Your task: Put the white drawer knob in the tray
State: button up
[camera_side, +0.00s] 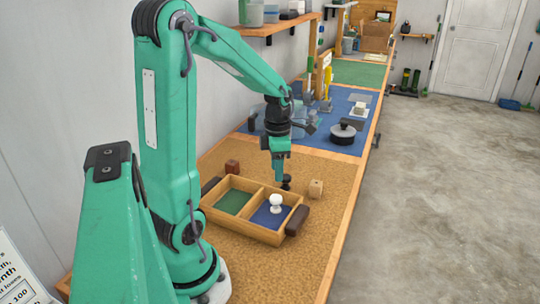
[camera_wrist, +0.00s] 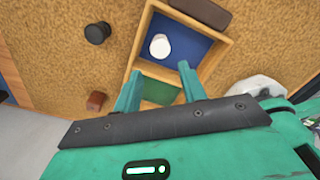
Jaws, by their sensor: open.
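The white drawer knob (camera_side: 276,202) stands in the blue-floored compartment of the wooden tray (camera_side: 228,221), round head up. It also shows in the wrist view (camera_wrist: 160,46), inside the walls of that compartment. The tray has a second, green-floored compartment, which is empty. My gripper (camera_side: 279,176) is above the tray's far side and points down. In the wrist view my gripper (camera_wrist: 158,76) has its two fingers spread apart with nothing between them, and the knob lies beyond the fingertips, apart from them.
A black knob (camera_side: 286,182) stands just outside the tray. A dark lidded pot (camera_side: 343,132) is on the blue mat behind.

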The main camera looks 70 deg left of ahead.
jog(key=s+d+r+m+t, duration=0.1)
jog(key=d+r+m+t, duration=0.1)
jog(key=d+m, duration=0.4)
jog(key=s+d+r+m+t, duration=0.1)
jog(key=d+r+m, duration=0.4)
jog(key=m, duration=1.1)
jog(key=s+d+r+m+t, duration=0.2)
jog(key=d+m, duration=0.4)
jog(key=m, duration=0.5)
notch_tip(320, 180, up, 2)
jog(key=shift+s+d+t, duration=0.3)
jog(key=shift+s+d, duration=0.05)
jog(key=shift+s, duration=0.35)
